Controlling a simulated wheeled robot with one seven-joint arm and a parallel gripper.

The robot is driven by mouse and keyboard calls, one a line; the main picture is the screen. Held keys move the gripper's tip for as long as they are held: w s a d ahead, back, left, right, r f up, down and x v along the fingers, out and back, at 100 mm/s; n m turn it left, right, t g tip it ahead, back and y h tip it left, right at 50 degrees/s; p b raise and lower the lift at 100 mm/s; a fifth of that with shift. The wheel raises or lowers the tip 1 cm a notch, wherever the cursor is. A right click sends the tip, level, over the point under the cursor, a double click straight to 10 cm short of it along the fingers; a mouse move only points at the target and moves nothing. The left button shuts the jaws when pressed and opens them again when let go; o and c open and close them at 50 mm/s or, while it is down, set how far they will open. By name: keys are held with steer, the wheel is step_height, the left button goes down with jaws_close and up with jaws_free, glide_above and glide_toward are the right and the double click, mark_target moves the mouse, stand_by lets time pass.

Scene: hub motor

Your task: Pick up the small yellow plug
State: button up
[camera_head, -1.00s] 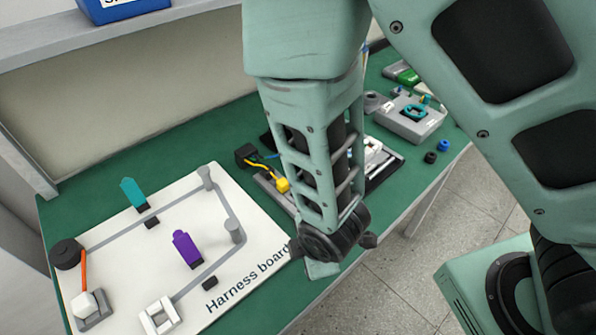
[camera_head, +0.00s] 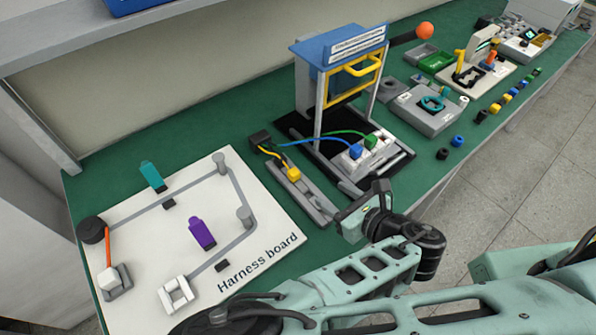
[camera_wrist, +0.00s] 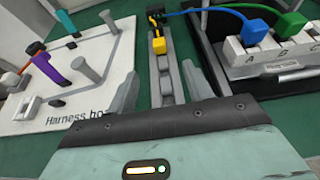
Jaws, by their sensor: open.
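The small yellow plug (camera_head: 294,174) sits at the end of a yellow wire, in a narrow grey channel (camera_head: 317,208) beside the white harness board. In the wrist view the yellow plug (camera_wrist: 159,46) is ahead of my gripper (camera_wrist: 160,84), roughly centred between its two fingers. The fingers are spread, with nothing held between them. In the head view my gripper (camera_head: 352,218) is to the right of and nearer than the plug, apart from it, by the table's front edge.
The harness board (camera_head: 205,285) with posts and purple and teal pieces lies left. Right of the channel stand a blue-topped frame (camera_head: 340,42) and a block with a blue plug (camera_head: 355,151) and green plug (camera_head: 371,141). A grey box (camera_head: 425,112) stands farther right.

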mark_target(293, 172)
steer(key=shift+w+a+f+b, duration=0.2)
steer(key=shift+w+f+b, duration=0.1)
steer(key=shift+f+b, duration=0.15)
steer(key=b+x, duration=0.4)
steer(key=shift+b, duration=0.4)
steer(key=p+x, duration=0.1)
steer(key=x, duration=0.3)
steer(key=p+x, duration=0.1)
steer(key=x, duration=0.1)
steer(key=shift+w+r+p, duration=0.1)
steer(key=shift+r+p, duration=0.2)
steer(key=p+x, duration=0.2)
steer(key=x, duration=0.3)
steer(key=shift+a, duration=0.2)
steer(key=shift+w+a+f, duration=0.3)
steer(key=shift+w, duration=0.1)
steer(key=c, duration=1.1)
